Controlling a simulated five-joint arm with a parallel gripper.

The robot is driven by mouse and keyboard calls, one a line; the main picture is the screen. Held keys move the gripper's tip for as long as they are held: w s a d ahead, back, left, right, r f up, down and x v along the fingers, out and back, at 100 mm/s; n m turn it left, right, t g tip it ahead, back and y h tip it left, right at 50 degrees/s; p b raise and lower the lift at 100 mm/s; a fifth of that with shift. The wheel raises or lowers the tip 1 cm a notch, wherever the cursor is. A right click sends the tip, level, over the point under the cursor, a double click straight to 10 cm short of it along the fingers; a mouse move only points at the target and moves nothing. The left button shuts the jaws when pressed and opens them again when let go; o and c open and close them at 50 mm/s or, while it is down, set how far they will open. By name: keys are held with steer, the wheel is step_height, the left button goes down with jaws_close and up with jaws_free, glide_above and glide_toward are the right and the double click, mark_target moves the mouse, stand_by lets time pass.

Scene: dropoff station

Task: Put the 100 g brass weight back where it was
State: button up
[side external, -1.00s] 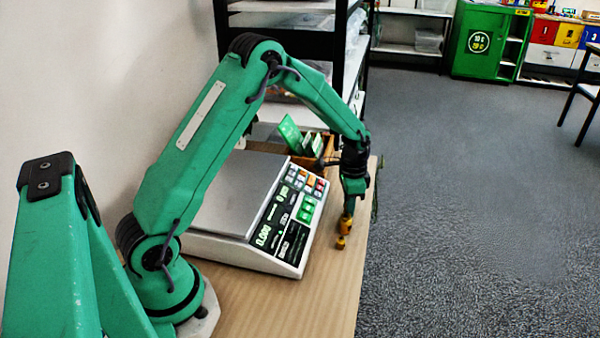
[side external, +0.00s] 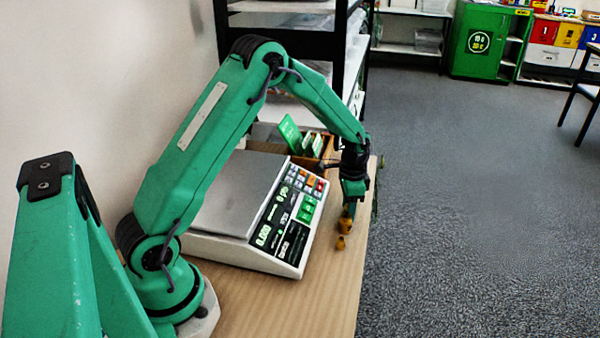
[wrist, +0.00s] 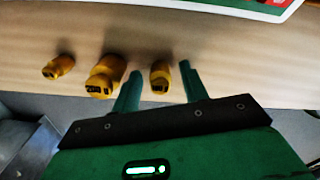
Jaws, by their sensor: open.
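Several brass weights stand near the front edge of the bench. The wrist view shows a small weight (wrist: 58,67) at the left, a larger weight (wrist: 104,77) in the middle, and another weight (wrist: 160,78) between the two green fingers of my gripper (wrist: 160,69). The fingers are apart, with a gap on each side of that weight. In the side view my gripper (side external: 348,208) points down at the bench's right edge, with brass weights (side external: 341,242) at and below its tips. No mass marking is readable, so I cannot tell which is the 100 g one.
A white scale (side external: 235,250) with an empty grey pan stands left of my gripper, its display seeming to read zero. A wooden box (side external: 325,147) with green cards stands behind it. The bench (side external: 300,310) is clear at the front; the floor drops away to the right.

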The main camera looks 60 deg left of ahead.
step_height(320, 180, up, 12)
steer(key=shift+r, duration=0.15)
stand_by(0.6)
stand_by(0.5)
steer(key=s+d+r+n+t, duration=0.2)
steer(key=s+d+r+t, duration=0.15)
steer(key=s+r, duration=0.75)
steer(key=s+d+r+n+t, duration=0.1)
steer(key=s+d+n+t, duration=0.1)
steer(key=s, duration=1.3)
steer(key=shift+d+n, duration=0.7)
steer(key=shift+d, duration=0.4)
